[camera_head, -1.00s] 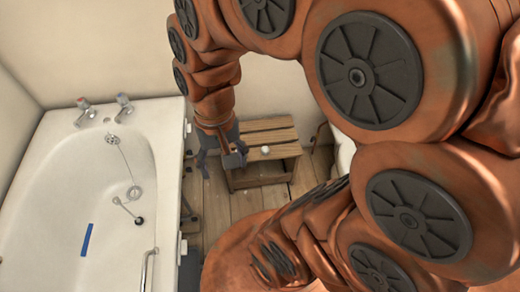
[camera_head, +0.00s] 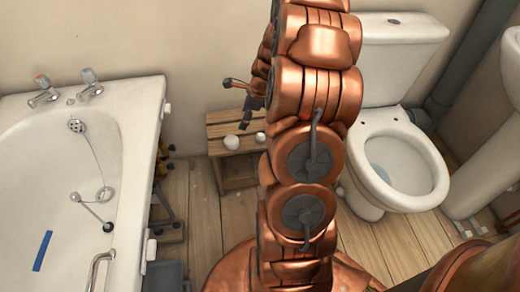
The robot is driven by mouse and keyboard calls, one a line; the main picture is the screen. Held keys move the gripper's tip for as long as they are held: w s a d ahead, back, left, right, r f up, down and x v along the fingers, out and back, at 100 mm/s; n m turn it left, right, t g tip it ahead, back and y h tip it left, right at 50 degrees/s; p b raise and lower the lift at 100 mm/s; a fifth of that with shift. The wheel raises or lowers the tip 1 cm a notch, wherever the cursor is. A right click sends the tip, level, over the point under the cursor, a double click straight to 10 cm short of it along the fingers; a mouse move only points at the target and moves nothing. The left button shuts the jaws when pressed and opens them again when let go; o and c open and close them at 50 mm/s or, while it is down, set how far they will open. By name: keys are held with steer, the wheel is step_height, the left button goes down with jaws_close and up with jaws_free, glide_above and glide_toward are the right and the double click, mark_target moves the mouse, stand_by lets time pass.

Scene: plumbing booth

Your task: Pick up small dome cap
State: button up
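Two small white round things sit on the wooden crate (camera_head: 213,131): a left one (camera_head: 231,142) and a right one (camera_head: 260,138) close to my arm. Either could be the small dome cap; at this size I cannot tell which. My gripper (camera_head: 246,98) shows only in part, above the crate and beside my arm's copper links. Its dark fingers appear above the white things and apart from them. Most of the gripper is hidden behind my arm, so its opening and anything in it cannot be made out.
A white bathtub (camera_head: 140,105) with taps stands at the left and a toilet (camera_head: 400,185) at the right. A dark grey box (camera_head: 165,276) is on the wooden floor by the tub. The floor (camera_head: 205,220) before the crate looks clear.

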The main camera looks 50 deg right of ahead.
mark_target(260, 138)
steer(key=s+d+f+m+h+b, duration=0.1)
steer(key=d+f+m+b, duration=0.35)
steer(key=d+f, duration=0.55)
steer(key=shift+m+t, duration=0.3)
steer(key=shift+m, duration=0.15)
steer(key=shift+b+x, duration=1.4)
steer(key=shift+x, duration=2.55)
steer(key=shift+s+a, duration=0.15)
steer(key=c, duration=0.8)
